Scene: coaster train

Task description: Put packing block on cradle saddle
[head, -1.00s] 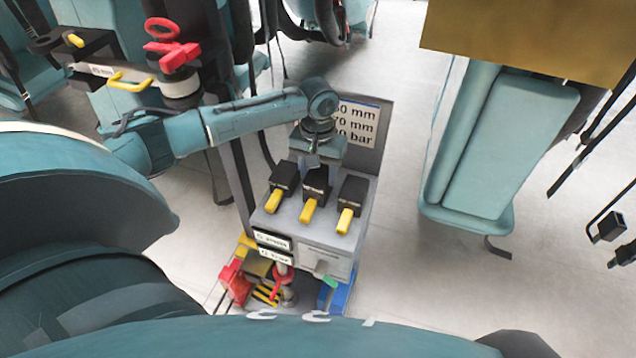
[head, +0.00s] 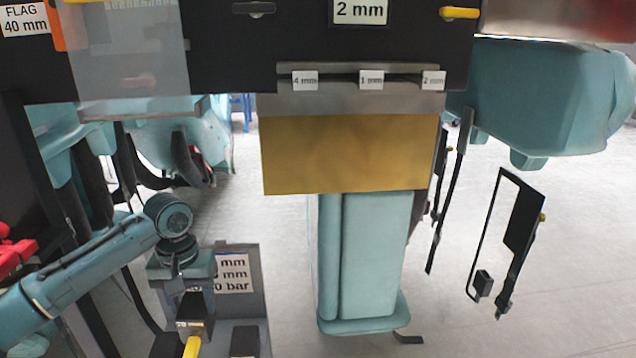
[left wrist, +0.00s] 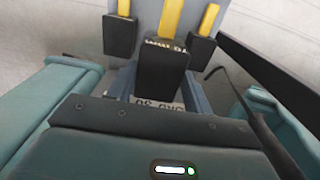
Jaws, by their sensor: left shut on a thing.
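My left gripper (head: 186,282) hangs above a grey stand and is shut on a black block with a yellow handle, which I take as the packing block (head: 195,308). In the left wrist view the block (left wrist: 160,70) sits in the middle, near the gripper. It looks raised relative to two similar black blocks, one on its left (left wrist: 120,36) and one on its right (left wrist: 200,47). I cannot make out a cradle saddle. My right gripper is not in view.
A grey stand with a text placard (head: 234,274) stands behind the block. A black panel with small labels (head: 371,80) and a brass-coloured plate (head: 348,153) fill the upper middle. Dark frames (head: 518,225) hang at the right. Pale floor shows between them.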

